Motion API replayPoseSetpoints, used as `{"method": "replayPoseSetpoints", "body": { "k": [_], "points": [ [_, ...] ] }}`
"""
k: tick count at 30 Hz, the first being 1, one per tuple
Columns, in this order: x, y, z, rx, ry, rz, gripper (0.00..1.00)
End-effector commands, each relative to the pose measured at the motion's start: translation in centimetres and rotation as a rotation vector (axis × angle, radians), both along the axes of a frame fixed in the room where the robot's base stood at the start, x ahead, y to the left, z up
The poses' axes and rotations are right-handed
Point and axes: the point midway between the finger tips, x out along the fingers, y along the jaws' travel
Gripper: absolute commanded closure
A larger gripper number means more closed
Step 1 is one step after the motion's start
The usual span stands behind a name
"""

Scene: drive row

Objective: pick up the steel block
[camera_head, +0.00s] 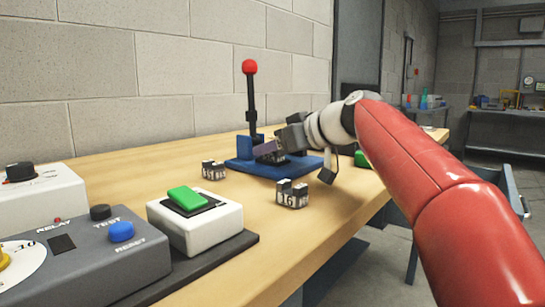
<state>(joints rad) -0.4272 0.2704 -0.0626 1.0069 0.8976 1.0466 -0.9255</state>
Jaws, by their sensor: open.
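Two small grey blocks with dark and light markings stand on the wooden table. One block (214,171) is left of the blue lever base, and the other block (291,194) is nearer to the camera, in front of that base. Their markings are too small to read, so I cannot tell which is the steel block. My gripper (264,151) is open, above the blue base and close to the lever's foot. It appears apart from both blocks. Its fingertips are small and dark, and the gap between them is hard to make out.
A red-knobbed lever (250,95) rises from the blue base (285,168) behind my gripper. A white box with a green button (192,218) and a grey relay panel (95,260) fill the near left. Bare table (240,205) lies around the blocks. A block wall stands behind.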

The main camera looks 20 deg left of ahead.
Motion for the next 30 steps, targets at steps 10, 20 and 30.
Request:
{"method": "replayPoseSetpoints", "body": {
  "k": [10, 20, 30],
  "points": [
    [0.05, -0.01, -0.04, 0.000, 0.000, -0.001, 0.69],
    [0.02, -0.02, 0.05, 0.001, -0.001, -0.002, 1.00],
    [-0.16, 0.00, 0.87, 0.002, -0.001, -0.002, 1.00]
  ]
}}
